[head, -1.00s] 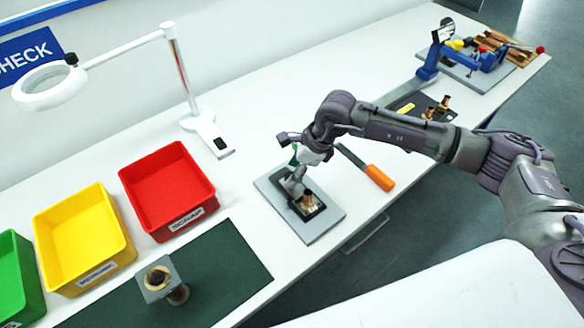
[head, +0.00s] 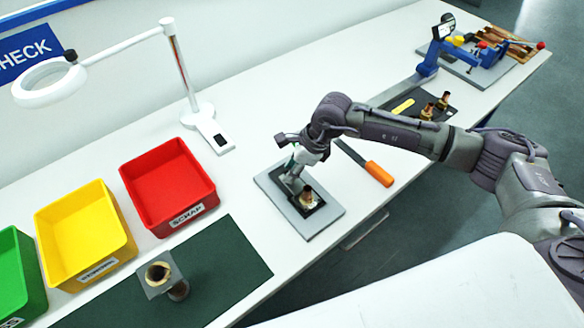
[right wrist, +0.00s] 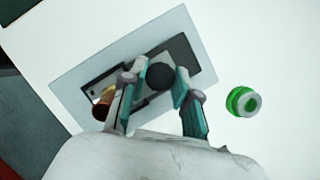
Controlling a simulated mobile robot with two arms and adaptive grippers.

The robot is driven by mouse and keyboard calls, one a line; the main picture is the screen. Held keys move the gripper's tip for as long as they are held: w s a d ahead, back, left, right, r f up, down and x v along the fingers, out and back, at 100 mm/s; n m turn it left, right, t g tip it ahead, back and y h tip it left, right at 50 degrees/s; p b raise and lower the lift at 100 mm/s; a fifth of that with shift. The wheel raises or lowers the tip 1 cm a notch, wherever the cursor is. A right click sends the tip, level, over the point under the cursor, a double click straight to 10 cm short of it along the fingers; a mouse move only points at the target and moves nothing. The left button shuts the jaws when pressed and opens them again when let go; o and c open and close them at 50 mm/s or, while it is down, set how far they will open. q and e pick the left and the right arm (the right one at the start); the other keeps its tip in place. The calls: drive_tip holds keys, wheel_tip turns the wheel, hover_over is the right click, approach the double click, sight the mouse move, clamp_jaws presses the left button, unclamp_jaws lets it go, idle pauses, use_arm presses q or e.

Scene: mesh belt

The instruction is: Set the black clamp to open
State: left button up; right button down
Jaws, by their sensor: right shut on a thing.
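The black clamp (right wrist: 179,52) is mounted on a grey base plate (head: 324,223) on the white table. Its round black knob (right wrist: 160,76) sits between the two fingers of my right gripper (right wrist: 158,92) in the right wrist view. My right gripper (head: 291,181) is shut on this knob, over the far left part of the plate in the head view. A copper-coloured fitting (head: 307,197) is on the near part of the clamp; it also shows in the right wrist view (right wrist: 104,104). My gripper hides part of the clamp in the head view. My left gripper is not in view.
A green and white round object (right wrist: 243,102) stands close beside the plate. An orange-handled tool (head: 378,173) lies to the right. Red (head: 165,186), yellow (head: 82,235) and green bins stand left. A magnifier lamp (head: 205,120) stands behind. A blue fixture (head: 430,65) is far right.

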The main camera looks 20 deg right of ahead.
drive_tip(key=shift+w+a+f+b, duration=0.15)
drive_tip(key=shift+w+b, duration=0.2)
drive_tip(key=shift+b, duration=0.2)
drive_tip(key=shift+w+a+b, duration=0.3)
drive_tip(key=shift+w+b, duration=0.5)
drive_tip(key=shift+b, duration=0.2)
drive_tip(key=shift+w, duration=0.15)
drive_tip(key=shift+r, duration=0.35)
drive_tip(key=c, duration=1.2)
unclamp_jaws()
drive_tip(key=o, duration=0.4)
drive_tip(key=shift+f, duration=0.15)
drive_tip(key=shift+c, duration=0.2)
drive_tip(key=v, duration=1.2)
